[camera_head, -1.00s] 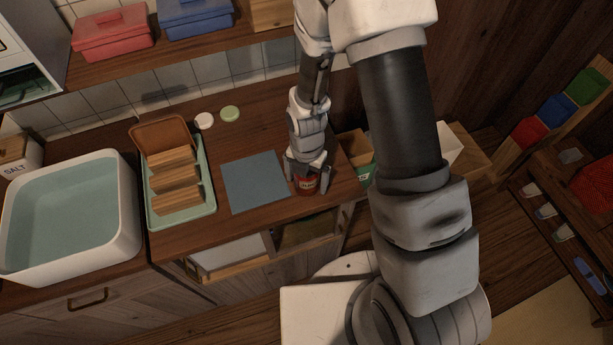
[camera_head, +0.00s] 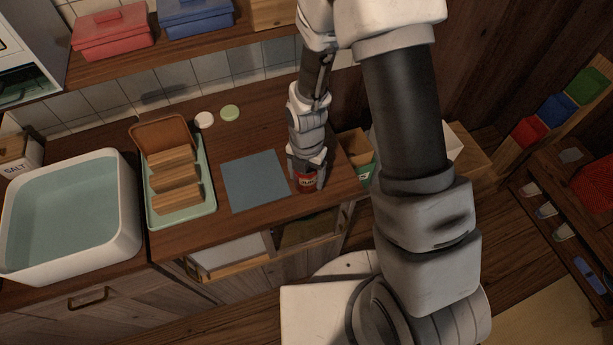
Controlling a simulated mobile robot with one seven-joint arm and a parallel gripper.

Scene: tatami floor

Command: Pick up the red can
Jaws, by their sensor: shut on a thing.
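The red can (camera_head: 307,183) is upright at the right end of the wooden counter (camera_head: 240,225), just right of the blue-grey mat. My gripper (camera_head: 307,179) comes down from above with a finger on each side of the can and is shut on it. The upper part of the can is hidden by the gripper. I cannot tell whether the can's base touches the counter.
The blue-grey mat (camera_head: 255,181) lies left of the can. A green tray (camera_head: 208,205) with wooden blocks and a white basin (camera_head: 125,220) stand further left. Bins (camera_head: 362,170) stand just right of the counter. A shelf with red (camera_head: 112,36) and blue (camera_head: 195,18) boxes is above.

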